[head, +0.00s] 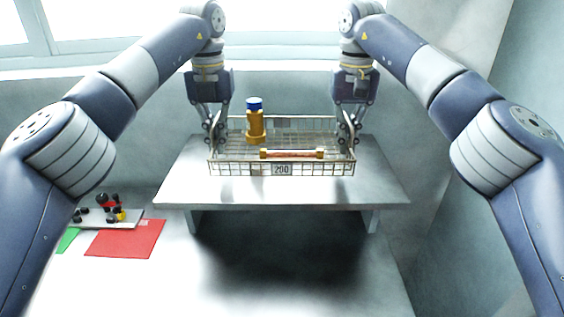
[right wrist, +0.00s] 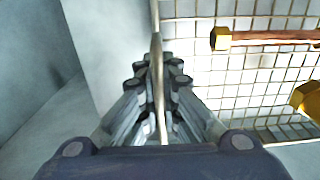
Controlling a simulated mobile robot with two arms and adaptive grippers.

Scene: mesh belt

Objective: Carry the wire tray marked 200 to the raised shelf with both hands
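The wire tray marked 200 (head: 230,169) is level over the raised shelf (head: 180,188); I cannot tell whether its base touches the shelf. My left gripper (head: 214,138) is at the tray's left end wall and looks shut on it. My right gripper (head: 347,142) is at the right end wall. In the right wrist view its fingers (right wrist: 155,85) are closed on both sides of the tray's rim (right wrist: 155,25). A copper rod with brass ends (head: 291,154) lies near the front.
The white shelf stands on short legs on a pale table (head: 150,285). At left on the table lie a red sheet (head: 125,239), a green sheet (head: 67,240) and a small board with dark and coloured knobs (head: 95,217). Walls stand behind and at right. Bare shelf shows around the tray.

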